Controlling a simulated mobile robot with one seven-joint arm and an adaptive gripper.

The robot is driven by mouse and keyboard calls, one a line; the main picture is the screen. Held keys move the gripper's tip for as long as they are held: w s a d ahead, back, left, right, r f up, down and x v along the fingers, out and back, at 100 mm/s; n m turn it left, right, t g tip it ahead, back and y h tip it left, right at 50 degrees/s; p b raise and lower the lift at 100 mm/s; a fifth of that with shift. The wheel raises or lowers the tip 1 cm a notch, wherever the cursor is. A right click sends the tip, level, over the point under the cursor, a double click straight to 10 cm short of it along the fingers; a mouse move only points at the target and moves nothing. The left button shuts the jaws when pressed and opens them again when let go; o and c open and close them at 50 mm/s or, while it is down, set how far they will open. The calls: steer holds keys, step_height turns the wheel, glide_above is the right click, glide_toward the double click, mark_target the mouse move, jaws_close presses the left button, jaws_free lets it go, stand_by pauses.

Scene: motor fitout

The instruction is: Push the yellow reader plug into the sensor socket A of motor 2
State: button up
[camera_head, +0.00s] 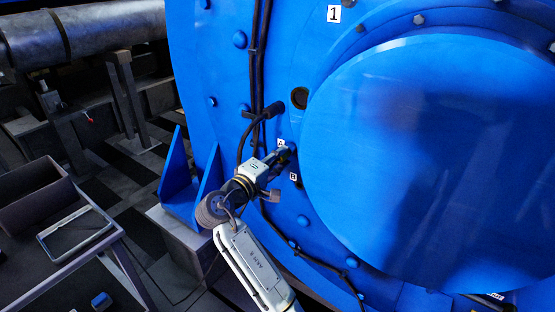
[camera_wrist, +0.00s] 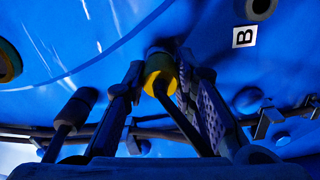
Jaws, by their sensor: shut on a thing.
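The yellow reader plug (camera_wrist: 160,70) is between the two fingers of my gripper (camera_wrist: 163,82) in the wrist view, with a dark cable trailing back toward me. Its front end is at the blue motor face (camera_head: 225,60); I cannot tell whether it is in the socket or just against it. The plug hides socket A. In the head view my gripper (camera_head: 284,158) is at the motor face, just below the A label (camera_head: 281,143) and above the B label (camera_head: 293,177). The B label also shows in the wrist view (camera_wrist: 244,37). The number label on this motor reads 1 (camera_head: 334,13).
A dark plug with a cable (camera_head: 272,110) sticks out above my gripper. A round dark opening (camera_head: 299,98) is to its right. Black cables (camera_head: 256,50) run down the motor face. A blue bracket (camera_head: 180,170) and a table with a tablet (camera_head: 68,234) stand left.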

steer(key=shift+w+d, duration=0.1)
steer(key=shift+w, duration=0.1)
steer(key=o, duration=1.1)
steer(key=shift+o, duration=0.2)
steer(key=shift+s, duration=0.1)
steer(key=v, duration=1.2)
